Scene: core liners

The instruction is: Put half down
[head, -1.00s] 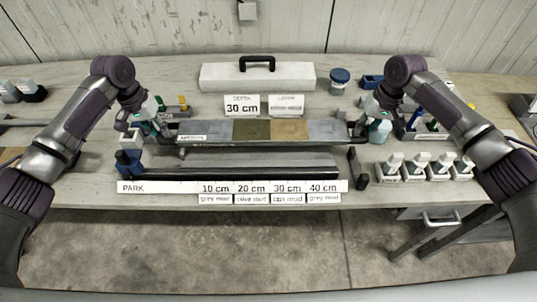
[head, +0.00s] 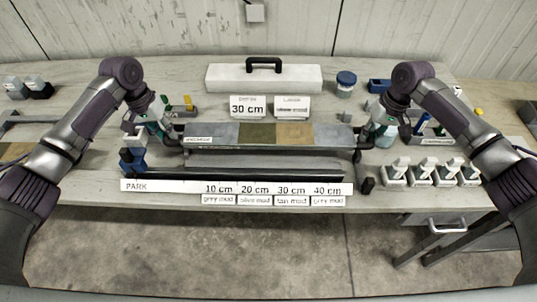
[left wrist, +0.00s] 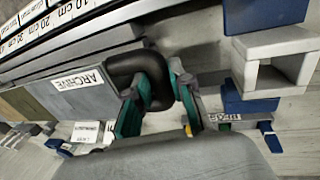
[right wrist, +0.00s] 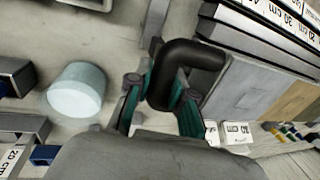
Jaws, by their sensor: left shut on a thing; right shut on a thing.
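The core half (head: 257,134) is a long grey tray with grey, olive and tan bands and an ARCHIVE label at its left end. That label also shows on the half in the left wrist view (left wrist: 60,97). My left gripper (head: 168,136) is shut on the black handle (left wrist: 128,66) at its left end. My right gripper (head: 366,136) is shut on the black handle (right wrist: 190,55) at its right end. The half is roughly level, behind a long grey and dark rack (head: 260,174). I cannot tell whether its underside touches anything.
A PARK strip (head: 160,186) with depth labels lies along the front. Behind stand a white case (head: 225,80), a 30 cm card (head: 247,107) and a blue-lidded jar (head: 346,80). Several white-grey blocks (head: 420,174) stand right; a blue holder (head: 132,160) stands left.

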